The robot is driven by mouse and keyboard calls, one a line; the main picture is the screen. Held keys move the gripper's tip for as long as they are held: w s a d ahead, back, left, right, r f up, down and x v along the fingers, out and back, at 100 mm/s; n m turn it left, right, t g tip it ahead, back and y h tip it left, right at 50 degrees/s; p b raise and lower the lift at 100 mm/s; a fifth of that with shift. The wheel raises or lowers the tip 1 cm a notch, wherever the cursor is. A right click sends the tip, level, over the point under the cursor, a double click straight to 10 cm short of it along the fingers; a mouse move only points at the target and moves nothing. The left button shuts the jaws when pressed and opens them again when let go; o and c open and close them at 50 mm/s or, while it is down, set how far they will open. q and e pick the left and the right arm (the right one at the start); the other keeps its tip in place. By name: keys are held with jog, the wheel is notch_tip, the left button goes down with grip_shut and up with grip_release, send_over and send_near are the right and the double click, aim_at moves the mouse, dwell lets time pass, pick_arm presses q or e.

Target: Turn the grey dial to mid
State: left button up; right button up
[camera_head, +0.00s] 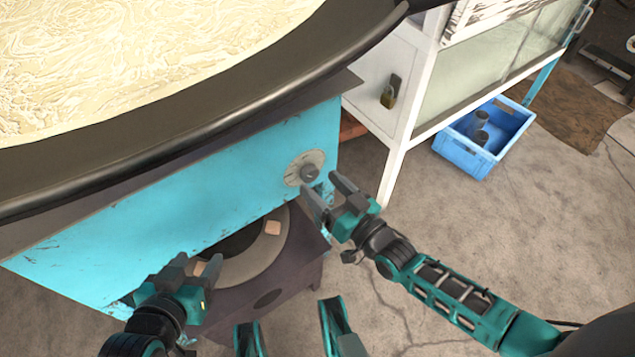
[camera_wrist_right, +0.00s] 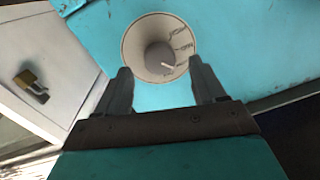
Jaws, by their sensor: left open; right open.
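The grey dial (camera_head: 309,173) sits on a round pale plate (camera_head: 292,167) on the turquoise front panel (camera_head: 215,195) of the stove. My right gripper (camera_head: 324,184) is open just in front of the dial. In the right wrist view its two fingers (camera_wrist_right: 163,80) point at the plate, one on each side below the dial, with nothing between them. My left gripper (camera_head: 193,268) is open and empty at the lower left, near the stove's lower opening.
A large dark-rimmed pan (camera_head: 240,122) of creamy, wrinkled milk covers the stove top above the panel. A white cabinet (camera_head: 378,75) with a padlock (camera_head: 389,92) stands right of the stove. A blue crate (camera_head: 465,157) is on the floor farther right. The concrete floor at right is mostly clear.

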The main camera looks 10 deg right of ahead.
aim_at(309, 173)
jog(key=shift+x, duration=1)
pick_arm(q)
jog(key=shift+w+d, duration=0.1)
jog(key=shift+d, duration=0.2)
pick_arm(e)
jog(key=shift+w+a, duration=0.1)
jog(key=shift+w, duration=0.15)
jog(key=shift+c, duration=0.3)
jog(key=c, duration=1)
pick_arm(q)
jog(key=shift+a+f, duration=0.1)
jog(key=shift+f, duration=0.05)
